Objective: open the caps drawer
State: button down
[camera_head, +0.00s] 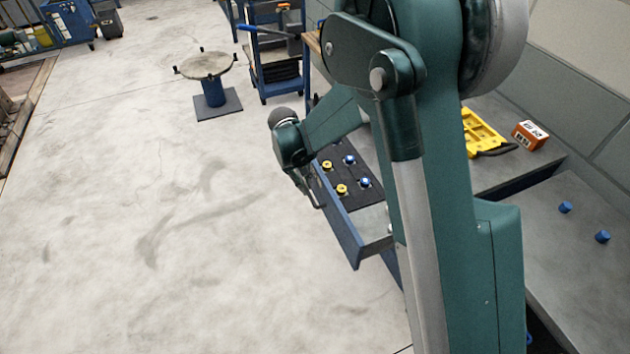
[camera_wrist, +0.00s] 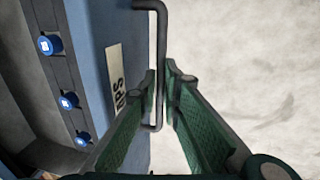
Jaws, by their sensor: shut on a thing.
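The caps drawer (camera_head: 347,230) stands pulled out from the workbench in the head view, with several blue and yellow caps on its dark insert. Its blue front (camera_wrist: 95,45) fills the left of the wrist view, with a partly hidden white label (camera_wrist: 114,75). A grey bar handle (camera_wrist: 162,28) stands out from that front. My gripper (camera_wrist: 160,76) is shut on the handle, with one green finger on each side of the bar. In the head view my gripper (camera_head: 314,190) is at the drawer's outer face, and my arm hides part of the drawer and bench.
A yellow case (camera_head: 481,130) and an orange box (camera_head: 530,134) lie on the bench top (camera_head: 575,255). Two loose blue caps (camera_head: 565,207) lie nearer. A round stand (camera_head: 210,92) and a blue trolley (camera_head: 275,75) stand farther back. The floor left of the drawer is clear.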

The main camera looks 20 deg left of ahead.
jog(key=shift+s+a, duration=0.15)
jog(key=shift+a, duration=0.05)
jog(key=c, duration=2.8)
grip_release()
jog(key=shift+r, duration=0.15)
jog(key=r, duration=0.3)
jog(key=s+a+r, duration=0.1)
jog(key=r, duration=0.7)
jog(key=shift+s+a+r, duration=0.25)
jog(key=shift+s+a, duration=0.05)
jog(key=shift+d, duration=0.1)
